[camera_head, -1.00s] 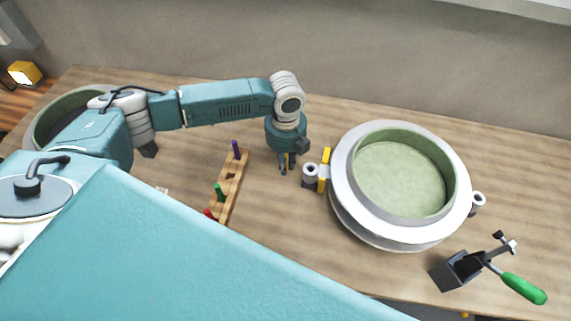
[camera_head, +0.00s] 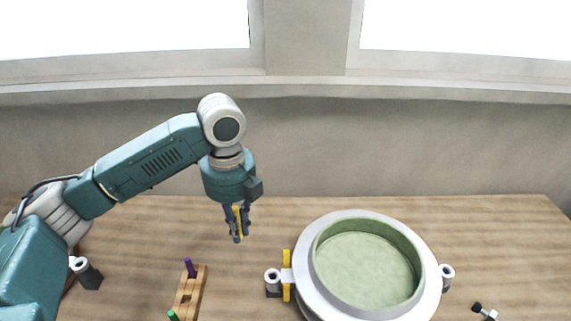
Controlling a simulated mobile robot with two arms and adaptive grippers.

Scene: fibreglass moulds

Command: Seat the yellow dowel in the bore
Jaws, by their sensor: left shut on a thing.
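My left gripper (camera_head: 238,232) points down above the table, left of and behind the round mould. It is shut on the yellow dowel (camera_head: 237,220), which stands about upright between the fingers. The round mould (camera_head: 305,262) has a white rim and a pale green hollow. On its left side is a grey ring-topped lug with a dark bore (camera_head: 272,278), beside a yellow bar (camera_head: 287,270). The dowel is apart from this lug, up and to its left. A similar lug (camera_head: 446,272) is on the mould's right side. My right gripper is not in view.
A wooden rack (camera_head: 198,288) holds a purple dowel (camera_head: 190,268) and a green dowel (camera_head: 173,315). A dark clamp part (camera_head: 484,311) lies at the lower right. The table behind the mould is clear up to the wall.

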